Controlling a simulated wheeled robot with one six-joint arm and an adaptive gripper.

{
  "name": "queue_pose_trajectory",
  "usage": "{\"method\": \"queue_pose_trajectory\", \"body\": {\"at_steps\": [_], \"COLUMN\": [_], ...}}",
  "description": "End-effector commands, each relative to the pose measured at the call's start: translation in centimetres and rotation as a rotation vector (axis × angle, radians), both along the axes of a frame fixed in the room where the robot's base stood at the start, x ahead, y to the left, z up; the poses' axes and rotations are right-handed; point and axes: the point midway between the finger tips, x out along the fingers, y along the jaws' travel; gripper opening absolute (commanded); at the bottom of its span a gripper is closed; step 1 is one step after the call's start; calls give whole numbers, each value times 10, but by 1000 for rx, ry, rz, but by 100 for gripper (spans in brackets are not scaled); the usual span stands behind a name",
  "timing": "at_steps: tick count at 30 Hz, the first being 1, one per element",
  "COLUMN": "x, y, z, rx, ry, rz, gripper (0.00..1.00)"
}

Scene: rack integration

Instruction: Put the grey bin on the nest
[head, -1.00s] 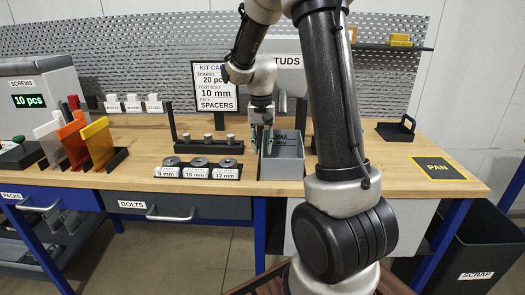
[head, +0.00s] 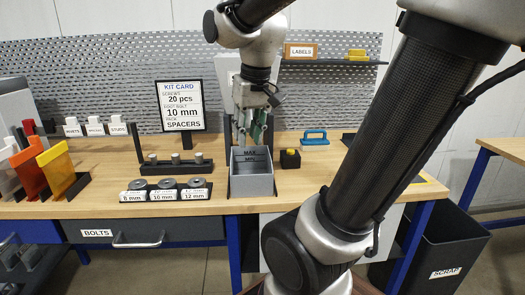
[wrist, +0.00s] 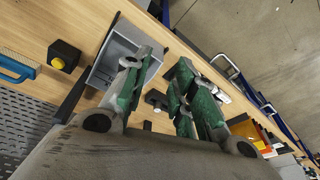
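The grey bin (head: 252,186) is an open-topped box with MAX and MIN marked inside. It stands upright on the bench near the front edge, and also shows in the wrist view (wrist: 118,48) beyond one finger. My gripper (head: 249,140), with green finger pads, points down over the bin's rear rim. In the wrist view its fingers (wrist: 170,70) are apart with a gap between them, and no grip on the bin shows. I cannot make out which thing is the nest; dark parts stand behind the bin, partly hidden by my gripper.
Left of the bin are labelled washer stacks (head: 166,191) and a black post rack (head: 176,163). Right of it are a black block with a yellow top (head: 290,159) and a blue-handled tool (head: 315,138). A kit card (head: 181,106) stands behind. My arm hides the bench's right part.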

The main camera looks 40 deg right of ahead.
Motion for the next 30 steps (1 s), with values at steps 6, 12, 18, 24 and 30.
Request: {"method": "queue_pose_trajectory", "body": {"at_steps": [6, 12, 18, 24, 30], "x": [-66, -81, -81, -80, -80], "y": [10, 12, 12, 12, 12], "z": [-13, -20, -20, -20, -19], "rx": [-37, -49, -49, -49, -49], "ry": [-112, -140, -139, -139, -139], "rz": [163, 208, 208, 207, 206], "gripper": [27, 27, 27, 27, 27]}}
